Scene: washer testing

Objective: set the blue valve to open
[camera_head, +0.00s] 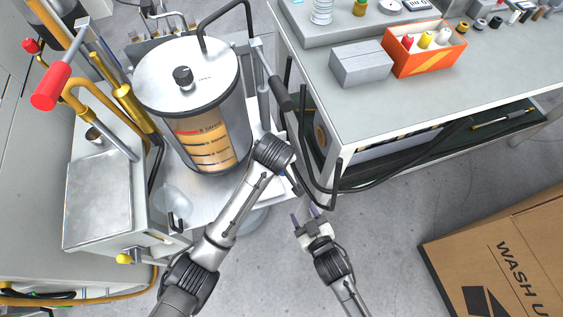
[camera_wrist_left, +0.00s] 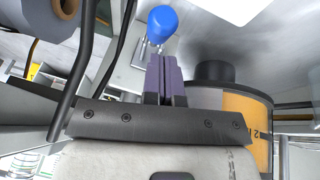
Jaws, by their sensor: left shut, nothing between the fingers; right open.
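The blue valve shows in the left wrist view as a rounded blue handle (camera_wrist_left: 164,22) on a metal stem, just beyond my left fingertips. My left gripper (camera_wrist_left: 166,62) has its dark purple fingers pressed together, with nothing between them. The fingertips lie close below the handle in that picture; I cannot tell whether they touch it. In the head view my left arm reaches to the front of the clear tank, and its gripper is hidden behind its own wrist. My right gripper (camera_head: 308,216) is open and empty above the floor, right of the left arm.
The clear tank (camera_head: 198,120) with a tan band stands on a white stand beside a red-handled lever (camera_head: 50,86). The workbench (camera_head: 350,108) holds a grey box (camera_head: 361,64) and an orange bin (camera_head: 428,60). Black hoses hang beside its leg. A cardboard box (camera_head: 500,250) lies right.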

